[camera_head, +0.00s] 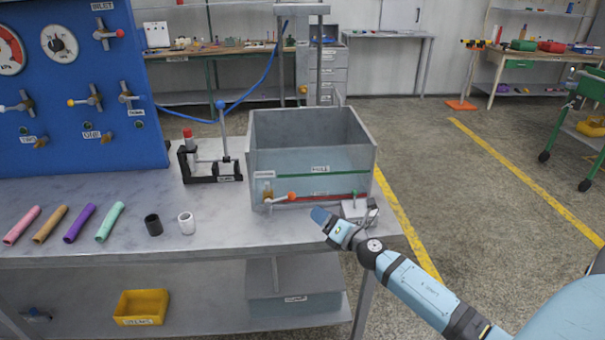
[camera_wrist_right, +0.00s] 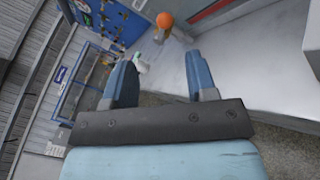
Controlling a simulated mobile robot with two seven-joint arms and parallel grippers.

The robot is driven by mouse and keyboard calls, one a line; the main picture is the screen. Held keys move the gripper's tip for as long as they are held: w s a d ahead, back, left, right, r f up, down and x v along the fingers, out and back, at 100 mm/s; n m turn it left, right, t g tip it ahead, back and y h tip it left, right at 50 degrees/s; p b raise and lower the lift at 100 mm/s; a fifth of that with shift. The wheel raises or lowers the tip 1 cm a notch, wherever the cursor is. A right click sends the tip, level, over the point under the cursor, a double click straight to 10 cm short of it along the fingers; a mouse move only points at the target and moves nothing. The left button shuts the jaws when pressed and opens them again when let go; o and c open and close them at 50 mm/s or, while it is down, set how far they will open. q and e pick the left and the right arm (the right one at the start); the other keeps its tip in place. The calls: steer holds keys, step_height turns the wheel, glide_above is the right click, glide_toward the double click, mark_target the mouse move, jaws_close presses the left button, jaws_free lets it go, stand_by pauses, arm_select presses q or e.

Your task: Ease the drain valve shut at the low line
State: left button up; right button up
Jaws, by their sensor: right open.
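The drain valve (camera_head: 268,194) sits low on the front wall of the grey tank (camera_head: 310,157). Its lever points right, with an orange knob (camera_head: 291,196) at the tip, near the red low line (camera_head: 325,196). A green line (camera_head: 310,175) runs higher on the same wall. My right gripper (camera_head: 320,215) is open and empty, just right of and in front of the knob, not touching it. In the right wrist view the orange knob (camera_wrist_right: 165,20) shows beyond the gap between the blue fingers (camera_wrist_right: 160,80). My left gripper is out of view.
A small metal block with a green-topped lever (camera_head: 355,207) stands close by the right gripper, at the bench corner. A hand pump (camera_head: 212,160) is left of the tank. Coloured hose pieces (camera_head: 75,222) and two short sleeves (camera_head: 153,224) lie further left. The front bench between is clear.

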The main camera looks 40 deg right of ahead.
mark_target(291, 194)
steer(key=shift+n+g+y, duration=0.4)
steer(key=shift+n+y, duration=0.1)
steer(key=shift+y, duration=0.1)
steer(key=w, duration=0.4)
steer(key=w+a, duration=0.1)
steer(key=w, duration=0.3)
steer(key=w+p, duration=0.1)
steer(key=w, duration=0.4)
steer(key=shift+a+f, duration=0.1)
steer(key=shift+a, duration=0.05)
